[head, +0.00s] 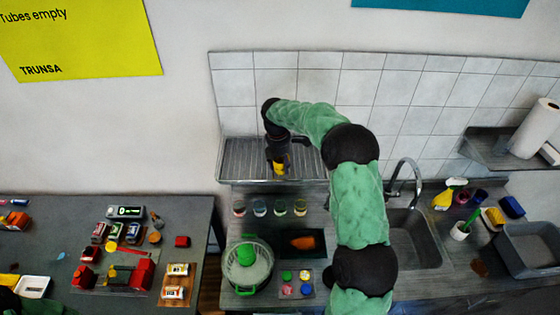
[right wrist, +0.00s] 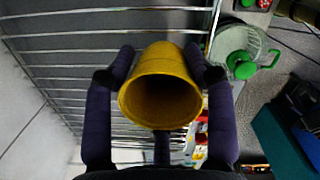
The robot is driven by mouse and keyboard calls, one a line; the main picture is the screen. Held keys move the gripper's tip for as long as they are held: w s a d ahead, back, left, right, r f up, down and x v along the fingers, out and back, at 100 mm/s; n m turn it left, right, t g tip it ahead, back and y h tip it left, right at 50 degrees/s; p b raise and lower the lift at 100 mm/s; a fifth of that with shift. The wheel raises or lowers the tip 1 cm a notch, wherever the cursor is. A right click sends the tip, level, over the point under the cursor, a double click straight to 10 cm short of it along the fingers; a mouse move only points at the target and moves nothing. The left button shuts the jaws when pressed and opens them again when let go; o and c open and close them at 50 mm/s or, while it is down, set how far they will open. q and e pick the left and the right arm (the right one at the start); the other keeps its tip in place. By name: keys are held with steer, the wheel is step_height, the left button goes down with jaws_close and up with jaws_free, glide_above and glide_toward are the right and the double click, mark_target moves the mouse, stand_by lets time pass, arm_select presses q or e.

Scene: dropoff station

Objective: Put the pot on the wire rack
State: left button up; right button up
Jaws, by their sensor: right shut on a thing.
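The yellow pot (right wrist: 160,86) is between the dark fingers of my right gripper (right wrist: 163,75) in the right wrist view, its open mouth facing the camera. In the head view, my right gripper (head: 277,157) is over the wire rack (head: 241,160), and a small yellow part of the pot (head: 281,168) shows below it. The rack's bars (right wrist: 60,83) run behind the pot in the right wrist view. I cannot tell whether the pot touches the bars. My left gripper is not clearly visible.
The rack is fixed to the tiled wall above the counter. Below stand several small jars (head: 260,208), a glass pot with green lid parts (head: 246,268) and a dark tray (head: 316,243). The sink (head: 414,240) is right of my arm. The rack's left part is clear.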

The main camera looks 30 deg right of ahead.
steer(key=shift+s+r, duration=0.2)
steer(key=shift+s, duration=0.25)
steer(key=shift+w+a+f, duration=0.1)
steer(key=shift+f, duration=0.2)
steer(key=o, duration=0.9)
steer(key=shift+w, duration=0.25)
steer(key=shift+c, duration=0.2)
steer(key=shift+a, duration=0.1)
steer(key=shift+r, duration=0.15)
step_height(320, 180, up, 12)
steer(key=a+b, duration=0.1)
steer(key=shift+s+a, duration=0.1)
